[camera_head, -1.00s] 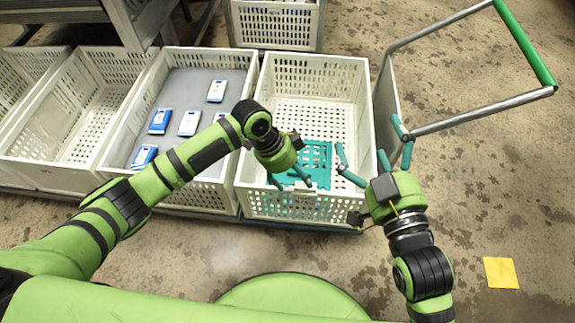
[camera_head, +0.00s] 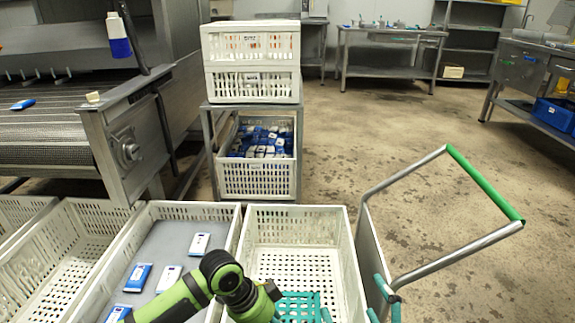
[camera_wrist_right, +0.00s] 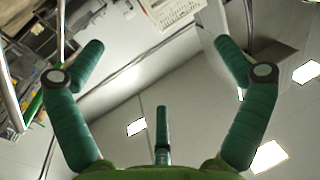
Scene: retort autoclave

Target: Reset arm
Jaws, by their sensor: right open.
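My right gripper (camera_head: 353,300) shows only by its teal fingertips at the bottom edge of the head view, by the front right of a white crate. In the right wrist view its fingers (camera_wrist_right: 160,48) are spread wide with nothing between them.
A grey-lined crate (camera_head: 226,250) with several blue and white packs stands left of the white crate. A cart handle (camera_head: 452,258) rises at the right. Stacked crates (camera_head: 252,84) and a conveyor machine (camera_head: 128,142) stand behind.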

